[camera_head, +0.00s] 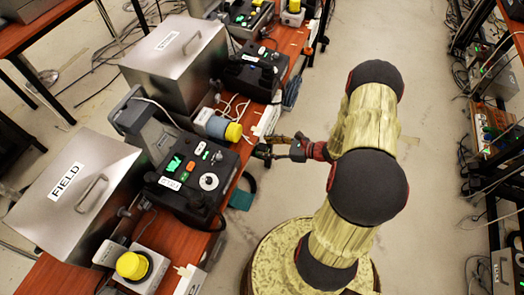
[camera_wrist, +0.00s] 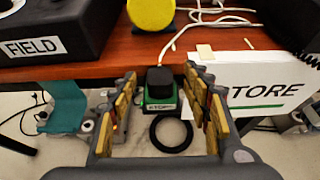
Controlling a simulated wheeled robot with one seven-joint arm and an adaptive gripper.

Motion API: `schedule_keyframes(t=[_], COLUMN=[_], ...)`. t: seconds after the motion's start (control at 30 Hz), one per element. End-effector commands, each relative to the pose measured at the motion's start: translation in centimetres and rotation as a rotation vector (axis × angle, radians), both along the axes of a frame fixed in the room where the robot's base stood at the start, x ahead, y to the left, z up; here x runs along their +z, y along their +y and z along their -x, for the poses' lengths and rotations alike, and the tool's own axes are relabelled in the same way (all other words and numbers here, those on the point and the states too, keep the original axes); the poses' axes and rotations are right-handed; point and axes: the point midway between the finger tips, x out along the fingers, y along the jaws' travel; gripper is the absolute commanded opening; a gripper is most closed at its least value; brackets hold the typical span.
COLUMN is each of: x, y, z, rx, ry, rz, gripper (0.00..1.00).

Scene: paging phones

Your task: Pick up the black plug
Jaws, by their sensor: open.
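A black plug (camera_wrist: 160,79) with a green lower part and a small label shows in the wrist view, at the front edge of the wooden table (camera_wrist: 100,68). My gripper (camera_wrist: 161,75) is open, with one finger on each side of the plug. Gaps show between the plug and both fingers. In the head view my gripper (camera_head: 272,148) is at the table's right edge, beside the black phone box (camera_head: 190,180). I cannot make out the plug clearly there.
A white STORE card (camera_wrist: 262,95) stands close to my right finger. A black FIELD box (camera_wrist: 45,30), a teal piece (camera_wrist: 66,108) and a yellow knob (camera_wrist: 151,13) are nearby. Metal cases (camera_head: 175,60) stand on the table. Floor (camera_head: 430,190) is clear to the right.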

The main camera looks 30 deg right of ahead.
Motion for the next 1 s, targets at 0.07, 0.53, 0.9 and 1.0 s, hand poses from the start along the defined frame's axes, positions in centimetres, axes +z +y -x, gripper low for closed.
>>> schedule_keyframes(t=[0.07,0.53,0.9,1.0], x=[-0.13,-0.08,-0.09,-0.10], y=[0.20,0.19,0.18,0.18], z=[-0.28,-0.27,-0.26,-0.26], rx=[0.000,-0.001,-0.001,0.000], ry=[-0.001,0.000,0.001,0.001], rz=[0.001,0.000,0.001,0.001], gripper=[0.48,0.34,0.13,0.07])
